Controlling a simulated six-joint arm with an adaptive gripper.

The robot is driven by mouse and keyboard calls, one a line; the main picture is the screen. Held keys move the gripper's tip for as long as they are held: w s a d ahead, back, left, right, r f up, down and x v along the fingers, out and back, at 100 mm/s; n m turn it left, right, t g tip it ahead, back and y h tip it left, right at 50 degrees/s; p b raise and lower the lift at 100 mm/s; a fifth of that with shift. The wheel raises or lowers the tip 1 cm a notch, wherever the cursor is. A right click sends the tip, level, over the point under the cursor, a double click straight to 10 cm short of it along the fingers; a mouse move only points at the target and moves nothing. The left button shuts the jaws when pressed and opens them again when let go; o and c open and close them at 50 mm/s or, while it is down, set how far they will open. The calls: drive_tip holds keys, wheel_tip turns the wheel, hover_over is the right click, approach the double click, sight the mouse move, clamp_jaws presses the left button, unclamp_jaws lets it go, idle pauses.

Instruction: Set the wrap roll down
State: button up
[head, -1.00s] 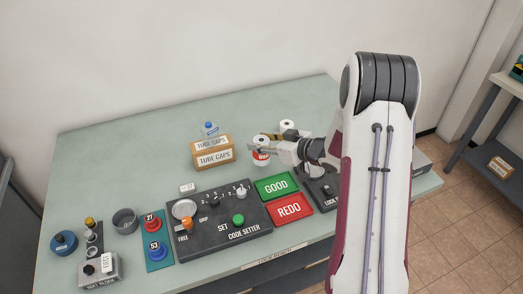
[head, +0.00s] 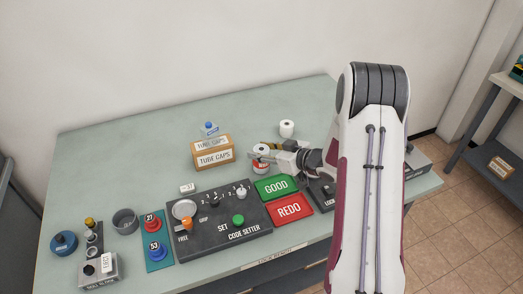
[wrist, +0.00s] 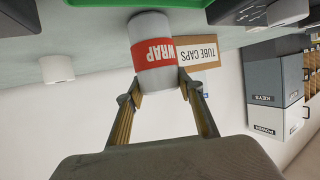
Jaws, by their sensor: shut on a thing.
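The wrap roll (head: 261,165) is a white roll with a red WRAP label. It stands about upright near the middle of the table, behind the green GOOD pad. In the wrist view the wrap roll (wrist: 152,65) is between the two fingers, label showing, against an upside-down scene. My gripper (wrist: 160,86) is shut on the roll's sides. In the head view my gripper (head: 264,150) reaches in from the right and partly covers the roll. I cannot tell whether its base touches the table.
A plain white roll (head: 287,129) stands behind and to the right. The TUBE CAPS box (head: 214,158) is close on the left. The GOOD pad (head: 277,187), REDO pad (head: 290,209) and code setter panel (head: 222,222) lie in front. The table's back left (head: 120,150) is clear.

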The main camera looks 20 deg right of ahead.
drive_tip(key=shift+f, duration=0.1)
drive_tip(key=o, duration=0.9)
drive_tip(key=shift+v, duration=0.8)
drive_tip(key=v, duration=1)
drive_tip(key=shift+s+d, duration=0.1)
drive_tip(key=shift+s, duration=0.05)
drive_tip(key=shift+r, duration=0.25)
